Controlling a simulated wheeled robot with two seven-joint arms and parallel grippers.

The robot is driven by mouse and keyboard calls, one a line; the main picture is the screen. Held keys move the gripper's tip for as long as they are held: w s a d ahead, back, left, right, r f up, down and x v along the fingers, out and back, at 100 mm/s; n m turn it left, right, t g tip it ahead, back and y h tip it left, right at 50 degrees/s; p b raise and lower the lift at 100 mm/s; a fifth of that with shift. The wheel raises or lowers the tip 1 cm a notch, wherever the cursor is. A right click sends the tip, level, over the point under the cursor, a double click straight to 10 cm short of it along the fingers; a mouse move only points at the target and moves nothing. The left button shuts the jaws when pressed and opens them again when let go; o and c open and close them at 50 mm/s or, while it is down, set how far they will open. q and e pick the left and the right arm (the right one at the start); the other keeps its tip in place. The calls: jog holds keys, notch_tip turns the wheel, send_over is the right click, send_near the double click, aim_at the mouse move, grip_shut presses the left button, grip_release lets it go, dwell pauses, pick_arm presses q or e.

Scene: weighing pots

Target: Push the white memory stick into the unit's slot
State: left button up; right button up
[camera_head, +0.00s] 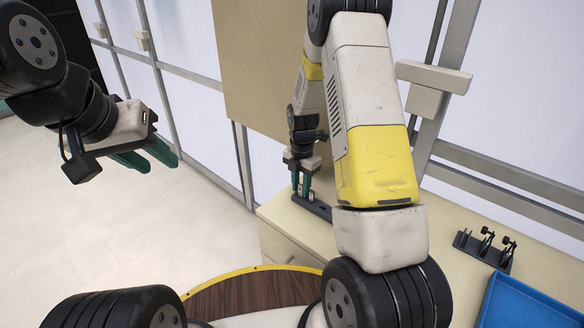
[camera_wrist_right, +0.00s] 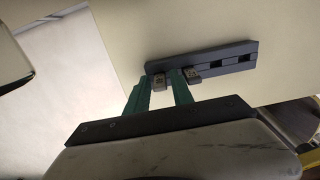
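A dark slotted strip (camera_wrist_right: 225,62) lies on the pale table; it also shows in the head view (camera_head: 318,207). Two small sticks with metallic-looking ends stand at its left part in the wrist view: one stick (camera_wrist_right: 159,81) between my right fingers, another stick (camera_wrist_right: 193,73) just right of the right finger. I cannot tell which is white, nor whether this strip is the unit. My right gripper (camera_wrist_right: 162,76) is open, its green fingers apart on either side of the first stick. In the head view my right gripper (camera_head: 300,186) is low over the strip. My left gripper (camera_head: 164,166) is open and empty, far from the table.
A black stand with small clamps (camera_head: 484,250) is on the table (camera_head: 450,218) at the right, beside a blue tray (camera_head: 530,303). A round brown wooden top (camera_head: 255,294) is at the bottom. The strip's right part shows empty dark openings. My right arm covers the middle.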

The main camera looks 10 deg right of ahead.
aim_at(301, 185)
grip_shut()
jog(key=shift+r, duration=1.5)
jog(key=shift+r, duration=1.35)
jog(key=shift+r, duration=0.1)
